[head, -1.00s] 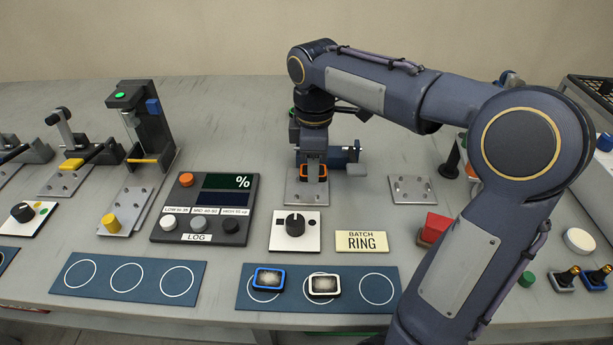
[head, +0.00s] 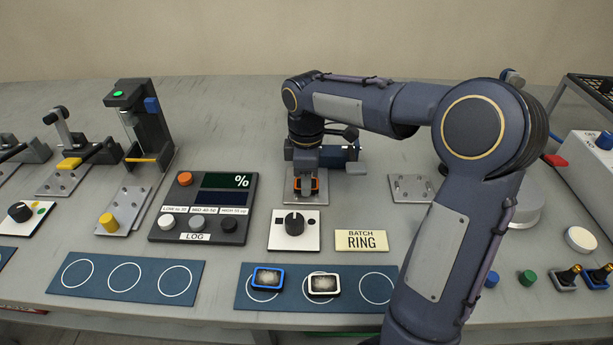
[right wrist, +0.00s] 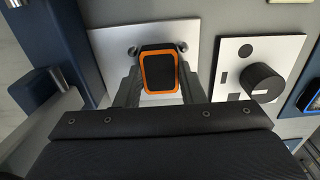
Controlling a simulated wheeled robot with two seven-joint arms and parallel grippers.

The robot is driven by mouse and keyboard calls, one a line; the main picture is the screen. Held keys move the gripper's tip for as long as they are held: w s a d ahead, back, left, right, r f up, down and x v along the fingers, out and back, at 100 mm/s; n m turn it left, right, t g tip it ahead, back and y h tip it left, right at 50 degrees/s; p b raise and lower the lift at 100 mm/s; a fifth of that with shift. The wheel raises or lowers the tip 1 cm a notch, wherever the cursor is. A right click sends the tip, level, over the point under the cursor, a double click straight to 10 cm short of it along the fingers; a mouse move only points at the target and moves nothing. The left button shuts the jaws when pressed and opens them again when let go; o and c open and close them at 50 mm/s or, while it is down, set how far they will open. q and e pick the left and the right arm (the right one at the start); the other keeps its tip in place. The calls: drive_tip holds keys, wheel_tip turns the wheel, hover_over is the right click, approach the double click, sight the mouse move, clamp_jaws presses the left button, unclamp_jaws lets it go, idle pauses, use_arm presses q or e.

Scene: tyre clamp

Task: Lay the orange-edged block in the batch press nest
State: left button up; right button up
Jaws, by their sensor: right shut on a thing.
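The orange-edged block (head: 315,184) has a dark face and an orange rim. My right gripper (head: 306,185) is shut on it, over the metal plate (head: 306,200) of the press behind the black dial. In the right wrist view the block (right wrist: 158,71) sits between the two fingers, in front of the pale plate (right wrist: 106,45) with its bolt heads. Whether the block touches the plate or hangs just above it, I cannot tell. The nest is mostly hidden by the gripper and block. My left gripper is not in view.
The dial panel (head: 279,238) and the BATCH RING sign (head: 361,240) lie in front. A blue mat (head: 240,298) holds a blue-edged block (head: 268,278) and a white-edged block (head: 323,284). The press's blue part (right wrist: 72,38) stands close left of the gripper in the wrist view.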

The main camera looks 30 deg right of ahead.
drive_tip(key=o, duration=1)
wheel_tip(320, 180, up, 12)
drive_tip(key=shift+r+p, duration=0.15)
drive_tip(key=shift+p, duration=0.9)
